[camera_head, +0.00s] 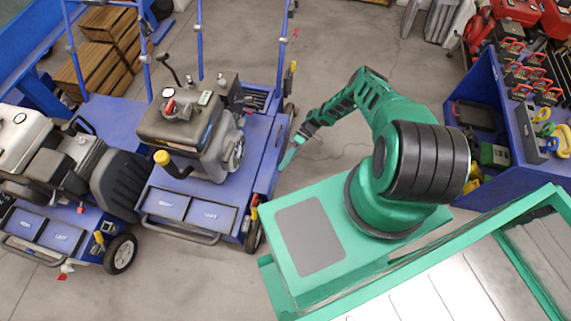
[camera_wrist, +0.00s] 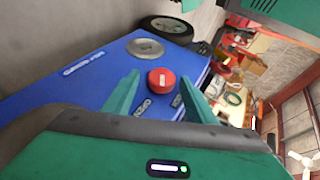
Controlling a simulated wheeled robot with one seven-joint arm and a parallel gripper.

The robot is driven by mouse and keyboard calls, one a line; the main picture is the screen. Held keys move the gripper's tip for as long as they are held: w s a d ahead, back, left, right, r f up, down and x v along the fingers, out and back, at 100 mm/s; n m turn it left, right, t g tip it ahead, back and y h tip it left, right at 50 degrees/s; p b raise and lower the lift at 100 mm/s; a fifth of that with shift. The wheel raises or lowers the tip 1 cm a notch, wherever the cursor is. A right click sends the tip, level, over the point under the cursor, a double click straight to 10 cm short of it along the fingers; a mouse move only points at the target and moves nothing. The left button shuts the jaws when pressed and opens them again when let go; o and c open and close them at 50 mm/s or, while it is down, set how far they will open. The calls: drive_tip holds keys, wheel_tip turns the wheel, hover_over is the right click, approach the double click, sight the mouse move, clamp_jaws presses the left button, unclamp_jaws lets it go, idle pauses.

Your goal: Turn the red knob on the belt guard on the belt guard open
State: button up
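The red knob (camera_wrist: 161,79) is a short round cap on the blue belt guard (camera_wrist: 85,82), with white labels beside it. In the wrist view my gripper (camera_wrist: 159,75) is open, its two green fingers apart on the left and right of the knob. I cannot tell whether either finger touches it. In the head view my gripper (camera_head: 291,155) is beside the right side of the nearer blue aerator (camera_head: 264,150). The knob is hidden in that view.
A grey round cap (camera_wrist: 146,47) and a black wheel (camera_wrist: 166,26) lie beyond the knob. A second aerator (camera_head: 50,215) stands at the left. A blue tool bench (camera_head: 515,140) stands at the right. The floor (camera_head: 345,45) behind my arm is clear.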

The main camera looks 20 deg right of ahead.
drive_tip(key=v, duration=1)
drive_tip(key=shift+w+d+r, duration=0.15)
drive_tip(key=shift+w+d, duration=0.1)
drive_tip(key=shift+d, duration=0.05)
drive_tip(key=shift+o, duration=0.2)
